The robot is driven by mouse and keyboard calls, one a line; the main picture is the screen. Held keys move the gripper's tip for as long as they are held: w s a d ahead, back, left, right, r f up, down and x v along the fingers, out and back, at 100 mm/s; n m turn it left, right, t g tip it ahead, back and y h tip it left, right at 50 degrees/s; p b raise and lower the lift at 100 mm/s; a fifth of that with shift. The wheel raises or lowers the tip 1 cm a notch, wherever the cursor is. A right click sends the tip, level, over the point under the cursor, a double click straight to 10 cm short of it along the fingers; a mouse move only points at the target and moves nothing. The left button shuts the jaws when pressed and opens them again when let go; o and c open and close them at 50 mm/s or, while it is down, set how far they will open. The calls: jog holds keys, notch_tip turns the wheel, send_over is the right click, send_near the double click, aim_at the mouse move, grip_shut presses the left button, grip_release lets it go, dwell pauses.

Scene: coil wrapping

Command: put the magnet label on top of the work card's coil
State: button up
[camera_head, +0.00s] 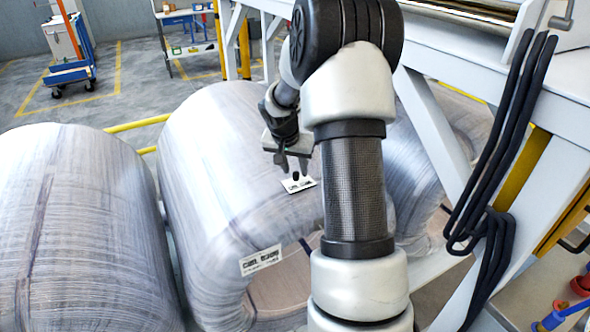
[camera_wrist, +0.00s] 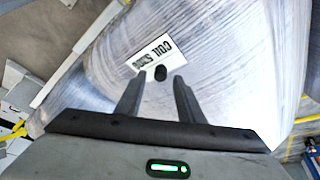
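The magnet label (camera_head: 298,184) is a small white card with black print and a black knob. It appears to lie on the upper surface of the middle wrapped coil (camera_head: 222,140). In the wrist view the label (camera_wrist: 150,55) reads roughly "COIL S3009", with the knob between and just beyond my fingertips. My gripper (camera_head: 293,166) is just above the label, fingers apart, with nothing visibly clamped; its fingers (camera_wrist: 159,82) also show in the wrist view. A similar printed label (camera_head: 261,260) is on the coil's near edge. I cannot identify a separate work card.
Another wrapped coil (camera_head: 75,230) stands close at the left, and one (camera_head: 410,180) is partly hidden behind my arm at the right. A white machine frame (camera_head: 435,125) with hanging black cables (camera_head: 505,140) is at the right. Yellow rails (camera_head: 138,125) run behind the coils.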

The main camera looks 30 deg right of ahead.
jog(key=v, duration=1)
jog(key=shift+a+r, duration=0.2)
jog(key=shift+r, duration=0.15)
jog(key=shift+s, duration=0.1)
